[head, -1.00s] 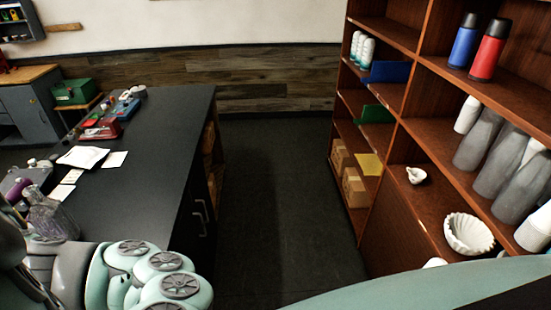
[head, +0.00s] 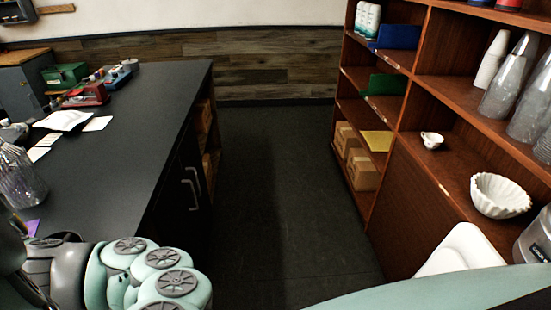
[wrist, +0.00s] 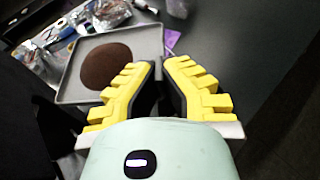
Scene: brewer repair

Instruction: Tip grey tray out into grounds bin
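The grey tray (wrist: 69,92) is in the upper left of the wrist view, with a round heap of dark brown grounds (wrist: 106,65) on it. My gripper (wrist: 161,62) has yellow ribbed fingers that come close together at the tray's right rim. The rim runs up from between the fingertips, so they look shut on it; the pinch itself is partly hidden. The tray looks about level, with the grounds still inside. In the head view neither the tray nor the fingertips show. I cannot make out a grounds bin in either view.
A dark counter (head: 130,130) on the left carries papers (head: 63,120), a clear ribbed vessel (head: 20,175) and red gear (head: 88,95). A brown shelf unit (head: 418,195) stands on the right, with a white fluted bowl (head: 500,195). The dark floor (head: 265,190) between them is clear.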

